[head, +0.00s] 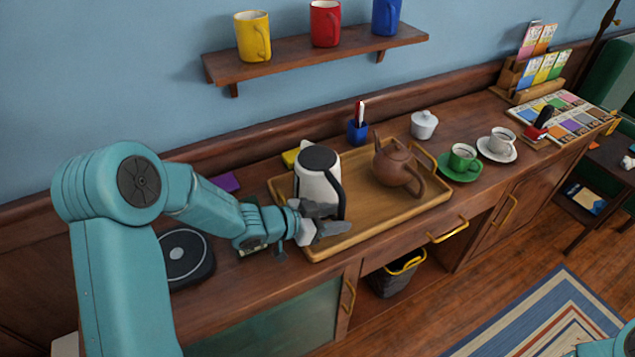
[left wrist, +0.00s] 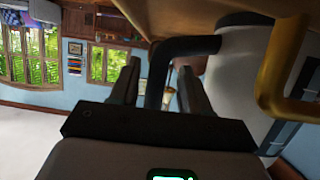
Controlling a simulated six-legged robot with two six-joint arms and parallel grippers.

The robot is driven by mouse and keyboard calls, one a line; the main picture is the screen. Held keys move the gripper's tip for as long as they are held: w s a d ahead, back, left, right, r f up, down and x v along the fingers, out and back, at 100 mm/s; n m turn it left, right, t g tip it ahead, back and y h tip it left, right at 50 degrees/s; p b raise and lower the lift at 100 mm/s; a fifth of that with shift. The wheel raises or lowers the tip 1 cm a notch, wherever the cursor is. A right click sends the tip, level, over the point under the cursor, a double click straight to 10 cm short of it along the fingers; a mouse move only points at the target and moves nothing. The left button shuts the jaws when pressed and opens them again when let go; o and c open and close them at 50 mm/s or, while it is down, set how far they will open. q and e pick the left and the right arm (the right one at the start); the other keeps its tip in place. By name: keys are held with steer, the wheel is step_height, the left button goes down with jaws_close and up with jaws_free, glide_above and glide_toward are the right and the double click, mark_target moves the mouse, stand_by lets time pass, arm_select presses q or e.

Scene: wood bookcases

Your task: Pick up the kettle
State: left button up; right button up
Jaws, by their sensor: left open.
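The kettle (head: 317,183), white with a black lid and black handle, stands upright at the left end of the wooden tray (head: 388,222). Its handle (head: 338,183) is on the right side of its body. My left gripper (head: 328,219) is at the lower front of the kettle, partly covering it. In the left wrist view, the black handle (left wrist: 158,75) passes between the two open fingers of the gripper (left wrist: 160,85), with the white kettle body (left wrist: 237,75) to the right. Contact between fingers and handle cannot be told.
A brown teapot (head: 396,167) shares the tray. A black round base (head: 184,255) lies left of it. Green (head: 461,160) and white (head: 498,146) cups on saucers stand to the right. A shelf (head: 310,48) with mugs hangs above. A brass-coloured bar (left wrist: 275,75) crosses the wrist view.

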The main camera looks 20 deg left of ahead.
mark_target(345, 218)
arm_select(q)
steer(key=x, duration=0.4)
steer(key=shift+s, duration=0.1)
steer(key=shift+c, duration=0.3)
jaws_close()
steer(key=shift+r, duration=0.1)
stand_by(0.9)
